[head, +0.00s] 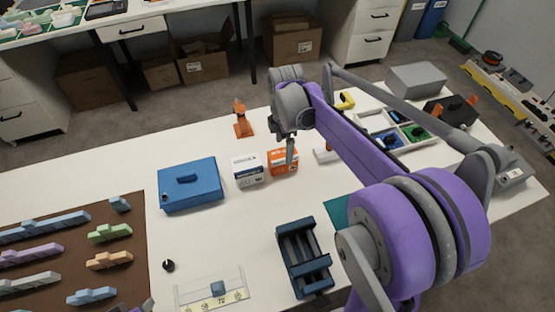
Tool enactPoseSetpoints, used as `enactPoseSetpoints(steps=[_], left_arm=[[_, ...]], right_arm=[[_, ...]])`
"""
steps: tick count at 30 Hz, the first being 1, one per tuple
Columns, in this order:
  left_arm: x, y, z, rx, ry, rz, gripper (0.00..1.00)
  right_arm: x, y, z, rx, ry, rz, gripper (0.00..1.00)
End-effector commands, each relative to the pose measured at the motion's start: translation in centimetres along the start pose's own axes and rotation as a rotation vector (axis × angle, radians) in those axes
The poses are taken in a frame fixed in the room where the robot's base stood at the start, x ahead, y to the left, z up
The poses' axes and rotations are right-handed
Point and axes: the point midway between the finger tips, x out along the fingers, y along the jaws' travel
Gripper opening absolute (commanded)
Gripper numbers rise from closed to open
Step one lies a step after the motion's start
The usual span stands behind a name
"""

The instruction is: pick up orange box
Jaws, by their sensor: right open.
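The orange box (280,168) is a small carton with a white lower band, standing on the white table near the middle. A white and blue box (245,172) stands just left of it. My right gripper (290,152) points down over the right part of the orange box, its fingers partly covering it. The jaws are open; I cannot tell whether they touch the box. My left gripper is not in view.
A blue case (188,197) lies left of the boxes, and an orange stand (242,122) is behind them. A tray with compartments (374,121) is to the right. Bare table lies between the case and the rack.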

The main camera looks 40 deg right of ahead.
Motion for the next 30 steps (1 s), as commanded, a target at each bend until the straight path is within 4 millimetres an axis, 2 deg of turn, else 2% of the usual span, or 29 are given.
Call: enactPoseSetpoints(steps=[3,8,16,19,26,30], left_arm=[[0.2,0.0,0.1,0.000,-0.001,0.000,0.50],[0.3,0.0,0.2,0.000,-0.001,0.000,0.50],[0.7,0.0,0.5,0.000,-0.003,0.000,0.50],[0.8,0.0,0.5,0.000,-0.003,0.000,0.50],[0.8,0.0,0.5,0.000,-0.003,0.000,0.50],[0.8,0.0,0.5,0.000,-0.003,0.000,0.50]], right_arm=[[1.5,0.0,0.0,0.000,0.000,0.000,0.91],[2.6,0.0,0.1,0.001,0.000,0.001,0.91],[6.4,0.0,0.5,0.001,0.000,0.001,0.91],[7.0,0.0,0.5,0.001,0.000,0.001,0.91],[7.1,0.0,0.4,0.001,0.000,0.001,0.91],[7.1,0.0,0.4,0.002,0.000,0.001,0.66]])
